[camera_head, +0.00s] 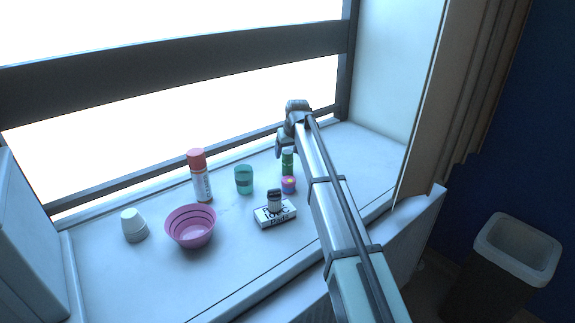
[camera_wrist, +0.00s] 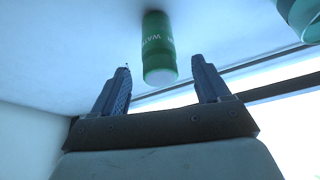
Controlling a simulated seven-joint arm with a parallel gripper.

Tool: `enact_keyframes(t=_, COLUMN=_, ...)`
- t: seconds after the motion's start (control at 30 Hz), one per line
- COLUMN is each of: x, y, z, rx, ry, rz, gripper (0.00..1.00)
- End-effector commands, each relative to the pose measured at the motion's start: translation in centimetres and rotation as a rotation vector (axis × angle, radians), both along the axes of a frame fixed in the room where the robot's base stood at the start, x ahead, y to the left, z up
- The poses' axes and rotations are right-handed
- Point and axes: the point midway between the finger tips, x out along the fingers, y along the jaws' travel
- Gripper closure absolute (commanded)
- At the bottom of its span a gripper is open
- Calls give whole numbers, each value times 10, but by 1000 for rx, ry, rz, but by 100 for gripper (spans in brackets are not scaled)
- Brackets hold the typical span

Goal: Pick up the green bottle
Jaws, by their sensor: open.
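The green bottle (camera_wrist: 157,45) shows in the wrist view, beyond and between my two fingers, with white lettering on its side. My gripper (camera_wrist: 163,82) is open and empty, its fingertips apart from each other with the bottle ahead of the gap. In the head view the green bottle (camera_head: 287,163) stands on the sill, partly hidden by my arm. My gripper (camera_head: 280,147) is just above and to the left of it there. Whether a finger touches the bottle cannot be told.
A pink and purple item (camera_head: 288,185) sits close in front of the bottle. A teal cup (camera_head: 244,180), a white box (camera_head: 274,214) with a small item on it, a red-capped can (camera_head: 201,178), a pink bowl (camera_head: 190,227) and a white cup (camera_head: 133,226) stand leftward. The window is behind.

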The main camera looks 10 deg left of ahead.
Motion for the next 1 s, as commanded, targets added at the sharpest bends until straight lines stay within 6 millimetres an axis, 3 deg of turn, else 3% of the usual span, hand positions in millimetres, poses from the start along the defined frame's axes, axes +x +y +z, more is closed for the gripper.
enact_keyframes(t=0.47, x=16, y=8, z=-45, rx=-1, ry=3, rz=0, gripper=24)
enact_keyframes(t=0.73, x=17, y=8, z=-48, rx=0, ry=0, rz=0, gripper=24)
enact_keyframes(t=1.0, x=17, y=8, z=-48, rx=0, ry=1, rz=0, gripper=49)
